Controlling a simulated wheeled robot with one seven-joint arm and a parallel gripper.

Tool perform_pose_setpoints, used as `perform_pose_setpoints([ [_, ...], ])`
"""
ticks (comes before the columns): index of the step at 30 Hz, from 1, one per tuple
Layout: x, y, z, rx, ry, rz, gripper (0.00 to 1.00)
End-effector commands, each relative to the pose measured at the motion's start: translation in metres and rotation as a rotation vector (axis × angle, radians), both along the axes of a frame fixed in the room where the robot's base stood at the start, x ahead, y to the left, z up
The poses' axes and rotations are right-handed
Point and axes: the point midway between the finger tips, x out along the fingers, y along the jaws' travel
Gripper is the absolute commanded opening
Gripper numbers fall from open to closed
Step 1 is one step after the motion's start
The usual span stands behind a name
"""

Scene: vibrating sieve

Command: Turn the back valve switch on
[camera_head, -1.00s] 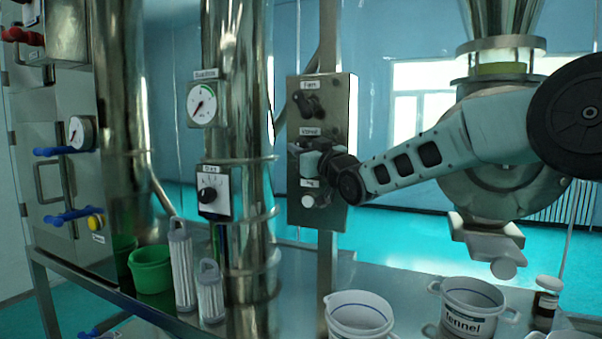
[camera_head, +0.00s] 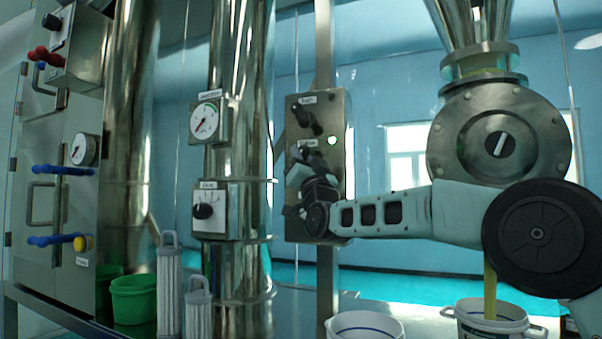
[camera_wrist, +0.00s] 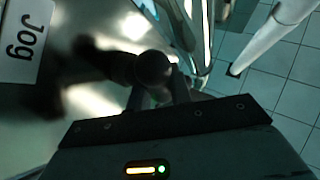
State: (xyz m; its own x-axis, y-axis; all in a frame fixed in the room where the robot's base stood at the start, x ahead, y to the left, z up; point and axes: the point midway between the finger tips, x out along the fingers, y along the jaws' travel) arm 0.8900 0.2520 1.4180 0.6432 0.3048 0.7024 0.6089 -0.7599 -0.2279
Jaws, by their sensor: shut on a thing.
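A metal control panel (camera_head: 336,110) hangs on a post in the middle of the head view. My gripper (camera_head: 305,165) is at the panel's middle, under the second label, and covers the control there. In the wrist view, the fingers (camera_wrist: 160,88) are shut on a dark round-ended knob (camera_wrist: 153,68), with a "Jog" label (camera_wrist: 20,40) beside it. The labels in the head view are too blurred to read, so I cannot tell which switch is the back valve.
A round valve housing (camera_head: 460,130) with a dark dial stands at the right. Below it, a yellow stream (camera_head: 490,288) falls into a white bucket (camera_head: 455,312). Another white bucket (camera_head: 365,325), a green bucket (camera_head: 133,303) and grey cylinders (camera_head: 168,295) stand in front.

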Motion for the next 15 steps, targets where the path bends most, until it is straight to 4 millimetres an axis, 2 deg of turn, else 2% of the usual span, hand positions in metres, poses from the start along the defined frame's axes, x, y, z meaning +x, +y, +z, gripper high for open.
perform_pose_setpoints([
  [1,0.0005,0.0006,-0.0055,0.021,-0.006,0.001,0.0],
  [15,0.0004,-0.0006,-0.0021,0.109,-0.038,0.0,0.0],
])
